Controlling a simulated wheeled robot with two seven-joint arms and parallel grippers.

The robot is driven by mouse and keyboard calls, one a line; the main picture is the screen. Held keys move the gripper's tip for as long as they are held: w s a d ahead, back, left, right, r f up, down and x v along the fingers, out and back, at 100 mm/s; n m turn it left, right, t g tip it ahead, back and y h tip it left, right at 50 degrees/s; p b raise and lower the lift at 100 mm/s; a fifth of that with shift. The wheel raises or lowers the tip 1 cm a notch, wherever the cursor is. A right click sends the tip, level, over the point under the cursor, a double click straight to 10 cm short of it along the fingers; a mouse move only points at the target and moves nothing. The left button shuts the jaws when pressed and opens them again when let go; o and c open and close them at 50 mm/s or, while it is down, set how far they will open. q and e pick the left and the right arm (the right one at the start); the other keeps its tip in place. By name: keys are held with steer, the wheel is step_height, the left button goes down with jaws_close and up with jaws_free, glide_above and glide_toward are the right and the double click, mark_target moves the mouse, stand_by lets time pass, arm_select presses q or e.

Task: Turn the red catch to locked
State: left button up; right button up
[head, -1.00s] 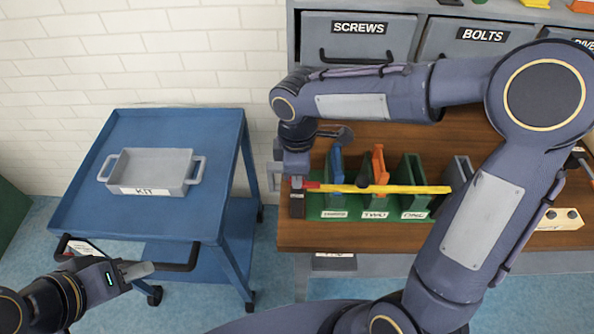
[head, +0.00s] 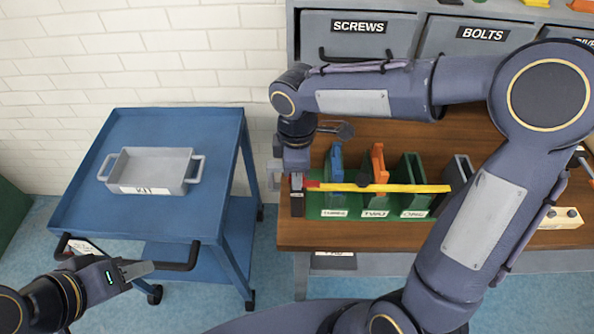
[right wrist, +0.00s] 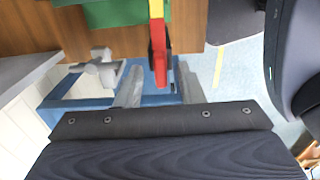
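The red catch (head: 313,185) is at the left end of a long yellow bar (head: 390,188) that runs across the front of the bins. In the right wrist view the catch (right wrist: 160,68) reaches in between the two grey fingers of my right gripper (right wrist: 159,80), with a gap on both sides. My right gripper (head: 298,184) is open around the catch at the bench's left edge; the arm partly hides it in the head view. My left gripper (head: 140,270) is near the blue trolley's handle, away from the catch; its finger gap is not clear.
A wooden bench (head: 290,232) carries a green rack with blue, orange and green upright parts (head: 378,165). Labelled drawers (head: 358,40) stand behind. A blue trolley (head: 215,150) with a grey kit tray (head: 155,170) stands to the left, with floor between it and the bench.

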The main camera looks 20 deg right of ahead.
step_height(320, 180, up, 7)
steer(key=shift+r, duration=0.1)
stand_by(0.6)
steer(key=s+d+f+m+t+y, duration=0.1)
steer(key=s+d+m, duration=0.3)
steer(key=s+m, duration=0.4)
steer(key=s+d+f+m+t+y, duration=0.1)
steer(key=s+d+m+t, duration=0.3)
steer(key=s+m, duration=0.4)
steer(key=shift+s+d+f+m+t+y, duration=0.2)
steer(key=shift+d+f+m+t+y, duration=0.15)
steer(key=shift+d+y, duration=0.5)
steer(key=shift+a, duration=0.1)
